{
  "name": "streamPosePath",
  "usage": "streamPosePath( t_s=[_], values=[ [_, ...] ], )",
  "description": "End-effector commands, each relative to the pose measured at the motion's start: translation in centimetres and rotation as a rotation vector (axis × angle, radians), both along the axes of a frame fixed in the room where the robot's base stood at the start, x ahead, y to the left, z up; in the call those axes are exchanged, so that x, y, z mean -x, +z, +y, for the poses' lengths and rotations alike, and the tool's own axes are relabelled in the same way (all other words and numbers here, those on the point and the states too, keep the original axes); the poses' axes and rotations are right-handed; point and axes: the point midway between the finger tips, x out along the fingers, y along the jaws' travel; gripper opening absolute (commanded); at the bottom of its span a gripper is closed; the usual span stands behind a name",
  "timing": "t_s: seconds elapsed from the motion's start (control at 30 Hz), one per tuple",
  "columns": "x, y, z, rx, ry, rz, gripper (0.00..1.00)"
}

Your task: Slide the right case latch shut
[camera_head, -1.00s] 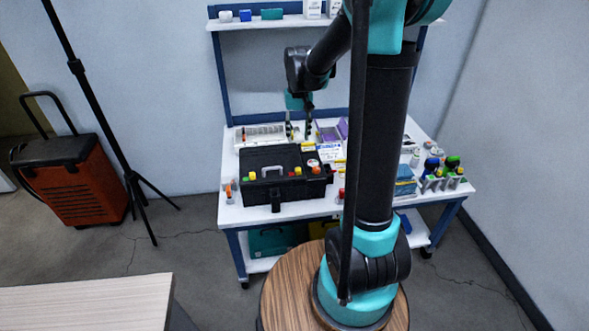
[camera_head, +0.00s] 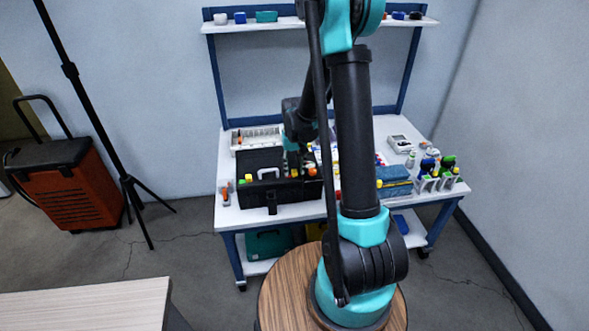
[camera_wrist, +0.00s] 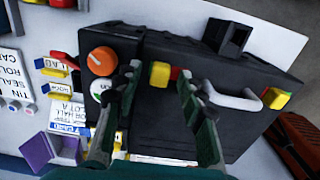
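The black case (camera_head: 290,193) stands on the workbench in the head view, its front facing me. The wrist view shows its dark top (camera_wrist: 210,68) close up, with a grey handle (camera_wrist: 235,98). The right case latch (camera_wrist: 160,75), a yellow block with a red patch beside it, lies between and just beyond my gripper's fingertips. The left latch (camera_wrist: 277,98) is yellow, past the handle. My gripper (camera_wrist: 158,80) is open and empty over the case. I cannot tell whether the fingers touch it. In the head view my arm partly hides the gripper and the right latch.
An orange knob (camera_wrist: 102,60) sits on the case beside the right latch. Labelled cards (camera_wrist: 70,112) and a purple bin (camera_wrist: 50,150) lie close to the case. Bottles in a rack (camera_head: 440,178) stand at the bench's right end. A shelf (camera_head: 280,24) runs above.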

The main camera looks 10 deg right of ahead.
Motion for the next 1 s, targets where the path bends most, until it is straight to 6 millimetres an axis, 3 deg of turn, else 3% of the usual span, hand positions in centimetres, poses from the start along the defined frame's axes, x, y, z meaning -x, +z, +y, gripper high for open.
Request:
streamPosePath(
  t_s=[0.3, 0.6, 1.0],
  values=[
    [-0.02, -0.16, 0.00, 0.000, 0.000, 0.000, 0.38],
    [-0.01, -0.14, 0.00, 0.000, 0.000, 0.000, 0.01],
    [-0.02, -0.14, 0.28, 0.000, 0.001, 0.000, 0.00]
  ],
)
